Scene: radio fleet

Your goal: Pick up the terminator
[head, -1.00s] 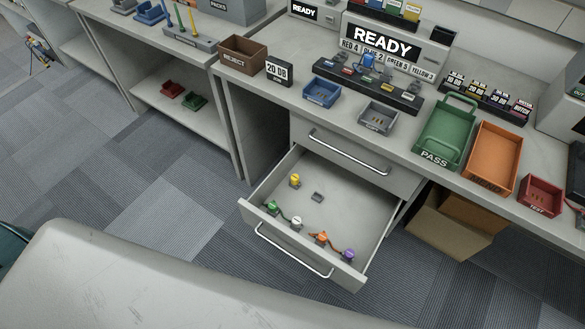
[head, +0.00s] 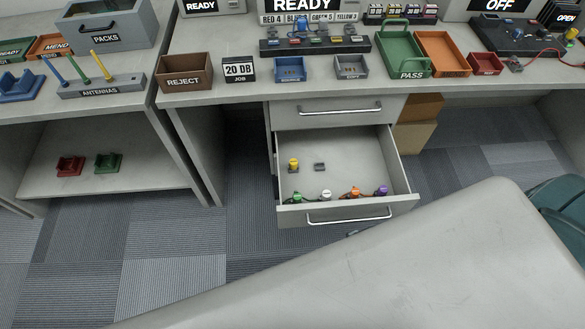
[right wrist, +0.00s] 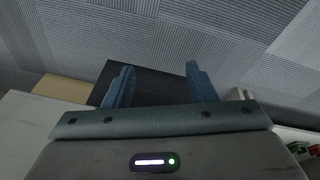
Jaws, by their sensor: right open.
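An open drawer (head: 362,160) under the bench holds several small coloured-cap parts. Along the front lie a green-capped (head: 296,197), a white-capped (head: 326,196), an orange-capped (head: 354,193) and a purple-capped part (head: 381,191). No label shows which one is the terminator. My right gripper (right wrist: 160,85) is open and empty in the right wrist view, with grey carpet beyond its fingers. It does not show in the head view, nor does my left gripper.
Above the drawer, the bench carries a brown REJECT bin (head: 184,84), a blue tray (head: 290,76), a grey tray (head: 351,75), a green PASS tray (head: 401,71) and an orange tray (head: 443,72). A cardboard box (head: 415,136) stands right of the drawer. Carpet is clear left of it.

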